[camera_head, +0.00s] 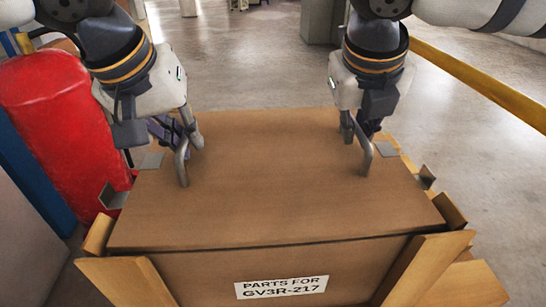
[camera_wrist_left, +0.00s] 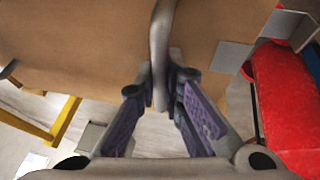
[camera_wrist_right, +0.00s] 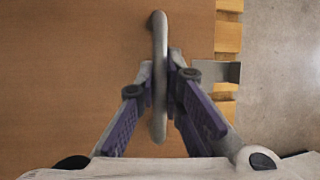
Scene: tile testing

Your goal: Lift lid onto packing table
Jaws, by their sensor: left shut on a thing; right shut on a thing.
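The brown lid (camera_head: 270,185) lies on a wooden crate (camera_head: 210,275), with a thin dark gap along its front edge. It has a grey handle near each side. My left gripper (camera_head: 180,135) is shut on the left handle (camera_head: 182,165); the left wrist view shows this handle (camera_wrist_left: 160,45) between the fingers (camera_wrist_left: 160,80). My right gripper (camera_head: 360,130) is shut on the right handle (camera_head: 366,160). The right wrist view shows that handle (camera_wrist_right: 158,40) between the fingers (camera_wrist_right: 160,85). The packing table cannot be made out.
Metal brackets (camera_head: 150,161) stick out at the lid's sides. A red cylinder (camera_head: 60,120) stands close on the left of the crate. A yellow rail (camera_head: 480,85) runs along the right. Open grey floor (camera_head: 250,60) lies behind the crate.

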